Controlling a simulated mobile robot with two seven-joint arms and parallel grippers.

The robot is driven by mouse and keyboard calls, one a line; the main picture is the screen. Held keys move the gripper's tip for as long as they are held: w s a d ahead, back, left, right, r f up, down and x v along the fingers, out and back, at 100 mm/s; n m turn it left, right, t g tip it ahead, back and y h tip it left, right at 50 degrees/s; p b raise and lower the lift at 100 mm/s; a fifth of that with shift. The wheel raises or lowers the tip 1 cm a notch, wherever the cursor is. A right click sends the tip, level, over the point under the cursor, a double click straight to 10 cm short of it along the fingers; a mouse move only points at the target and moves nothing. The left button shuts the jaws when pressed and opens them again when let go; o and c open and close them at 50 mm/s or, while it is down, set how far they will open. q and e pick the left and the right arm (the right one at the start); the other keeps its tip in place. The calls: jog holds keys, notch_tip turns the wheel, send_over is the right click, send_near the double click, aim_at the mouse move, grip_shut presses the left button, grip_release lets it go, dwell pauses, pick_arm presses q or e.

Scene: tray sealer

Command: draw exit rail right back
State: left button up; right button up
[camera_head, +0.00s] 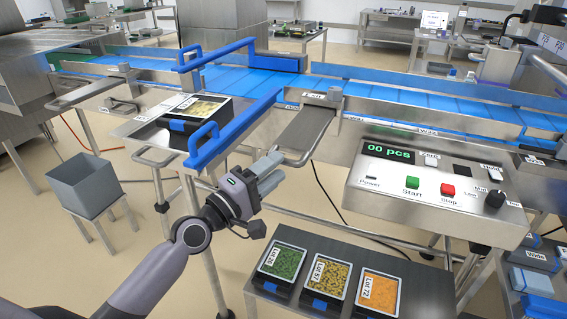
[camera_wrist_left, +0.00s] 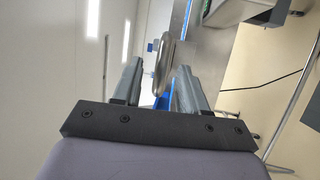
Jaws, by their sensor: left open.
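A flat grey metal rail (camera_head: 304,128) with a label reading "Exit" (camera_head: 313,96) at its far end sticks out from the front of the blue conveyor, right of the middle. A bent metal bar handle (camera_head: 301,160) is at its near end. My left gripper (camera_head: 277,163) is at this handle, open. In the left wrist view a rounded metal bar (camera_wrist_left: 163,66) stands between the two open fingers (camera_wrist_left: 157,88); I cannot tell whether they touch it. My right gripper is not in view.
A long blue guide bar with a handle (camera_head: 203,140) runs close left of my gripper, by a steel shelf holding a food tray (camera_head: 200,107). A control panel (camera_head: 430,190) stands at the right. Below it a dark stand (camera_head: 420,290) holds three lot trays. A grey bin (camera_head: 84,187) stands left.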

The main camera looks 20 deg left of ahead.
pick_arm(q)
jog(key=shift+v, duration=0.95)
jog(key=s+d+f+m+g+y+p, duration=0.1)
jog(key=s+f+m+g+y, duration=0.1)
jog(key=s+f+m+g, duration=0.2)
jog(key=s+d+f+m+g+y+p, duration=0.1)
jog(key=s+f+m+g+y, duration=0.2)
jog(key=s+f+m, duration=0.8)
jog(key=s+f+g, duration=0.1)
jog(key=s+f, duration=0.6)
jog(key=f, duration=0.4)
jog(key=shift+d+f+y, duration=0.25)
jog(key=shift+f+y, duration=0.05)
jog(key=shift+o, duration=0.3)
dwell(0.4)
